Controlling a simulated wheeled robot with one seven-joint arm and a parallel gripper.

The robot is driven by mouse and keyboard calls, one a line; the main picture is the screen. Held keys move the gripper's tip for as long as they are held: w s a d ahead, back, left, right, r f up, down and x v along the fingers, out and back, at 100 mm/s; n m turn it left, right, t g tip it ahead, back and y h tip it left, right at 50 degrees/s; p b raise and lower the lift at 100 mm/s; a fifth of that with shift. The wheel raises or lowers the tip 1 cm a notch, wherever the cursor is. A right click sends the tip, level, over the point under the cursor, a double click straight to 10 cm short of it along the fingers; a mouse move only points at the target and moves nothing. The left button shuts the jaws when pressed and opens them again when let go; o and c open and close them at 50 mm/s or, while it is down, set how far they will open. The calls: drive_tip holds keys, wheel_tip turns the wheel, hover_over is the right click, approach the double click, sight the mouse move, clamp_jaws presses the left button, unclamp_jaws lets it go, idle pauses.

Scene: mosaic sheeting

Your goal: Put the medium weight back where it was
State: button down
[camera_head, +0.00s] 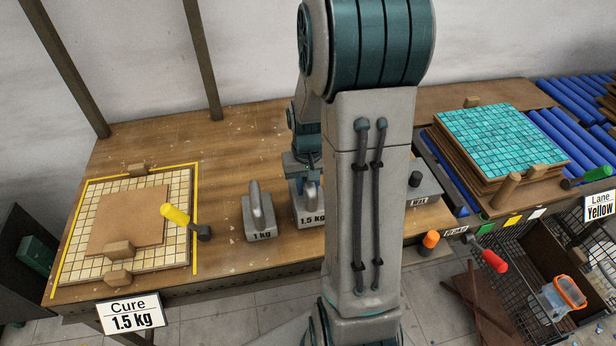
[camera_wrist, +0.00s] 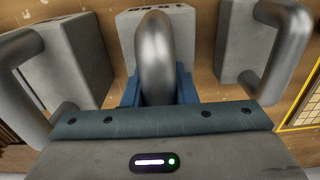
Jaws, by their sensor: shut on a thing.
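The medium weight, a grey block labelled 1.5 kg (camera_head: 311,217), is in the row of weights on the wooden table. My gripper (camera_head: 305,168) is shut on its upright handle from above. In the wrist view its silver handle (camera_wrist: 155,45) rises between my gripper's blue fingers (camera_wrist: 158,90). I cannot tell whether its base touches the table. The 1 kg weight (camera_head: 260,222) stands just left of it, apart from it.
A tile sheet (camera_head: 95,205) with a board and wooden blocks lies inside a yellow outline on the left, beside a yellow-handled tool (camera_head: 175,215). A sign (camera_head: 130,313) reads Cure 1.5 kg. Teal tiles (camera_head: 500,140) are stacked on the right. The table behind the weights is clear.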

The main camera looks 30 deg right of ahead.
drive_tip(key=shift+f, duration=0.45)
drive_tip(key=shift+f, duration=0.25)
drive_tip(key=c, duration=1.2)
unclamp_jaws()
drive_tip(key=shift+o, duration=0.2)
wheel_tip(320, 180, up, 11)
drive_tip(key=shift+r, duration=0.55)
drive_tip(key=shift+s+a+r, duration=0.15)
drive_tip(key=shift+a+r, duration=0.1)
drive_tip(key=shift+r, duration=0.05)
drive_tip(key=s+a+r+n+t, duration=0.3)
drive_tip(key=s+a+r, duration=0.1)
drive_tip(key=s+a, duration=0.7)
drive_tip(key=shift+s+a, duration=0.35)
drive_tip(key=shift+s, duration=0.25)
